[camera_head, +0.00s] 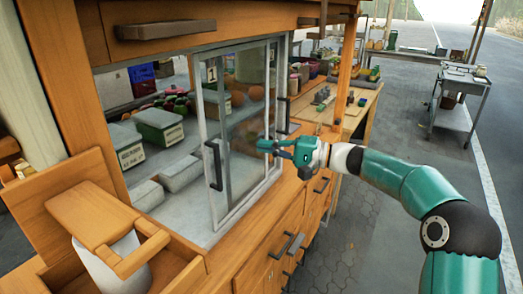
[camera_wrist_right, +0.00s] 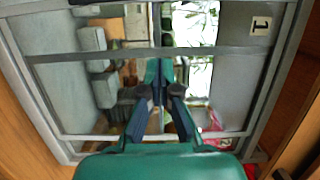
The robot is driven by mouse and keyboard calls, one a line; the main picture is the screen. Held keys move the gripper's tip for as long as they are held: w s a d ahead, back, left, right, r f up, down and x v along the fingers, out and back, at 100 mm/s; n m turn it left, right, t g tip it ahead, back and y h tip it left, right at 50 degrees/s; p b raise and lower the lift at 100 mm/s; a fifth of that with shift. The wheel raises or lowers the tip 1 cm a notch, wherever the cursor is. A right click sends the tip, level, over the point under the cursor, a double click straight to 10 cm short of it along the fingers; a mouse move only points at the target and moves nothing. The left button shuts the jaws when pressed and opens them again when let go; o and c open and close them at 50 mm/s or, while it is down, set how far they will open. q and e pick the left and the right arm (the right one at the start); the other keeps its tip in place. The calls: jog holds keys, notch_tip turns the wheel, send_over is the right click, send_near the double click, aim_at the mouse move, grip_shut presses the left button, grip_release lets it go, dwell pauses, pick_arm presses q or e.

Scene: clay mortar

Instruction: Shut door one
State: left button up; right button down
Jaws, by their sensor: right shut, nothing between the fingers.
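Door one is a sliding glass panel in a grey metal frame (camera_head: 206,120) on the front of a wooden cabinet, with a "1" label near its top left and a dark bar handle (camera_head: 213,166). It stands toward the right of the cabinet front, and the left part of the front looks open. My right gripper (camera_head: 268,146) is shut and empty, in front of the glass near the panel's right side. In the right wrist view, its closed fingers (camera_wrist_right: 160,78) point at the framed glass, and the label (camera_wrist_right: 260,25) shows upside down. I cannot tell whether they touch it. My left gripper is not in view.
Green and grey boxes (camera_head: 158,128) and round fruit-like items sit inside the cabinet. A wooden box with a pale cylinder (camera_head: 112,262) stands at the front left. Drawers with dark handles (camera_head: 279,246) lie below the door. Paved floor (camera_head: 350,240) is open at right.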

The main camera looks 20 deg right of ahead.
aim_at(210, 146)
jog(key=p+x, duration=0.2)
jog(key=x, duration=0.5)
jog(key=shift+w+a+r, duration=0.1)
jog(key=shift+w+a, duration=0.05)
jog(key=shift+a, duration=0.1)
jog(key=shift+s+a+p, duration=0.4)
jog(key=shift+s+a, duration=0.85)
jog(key=shift+a, duration=0.25)
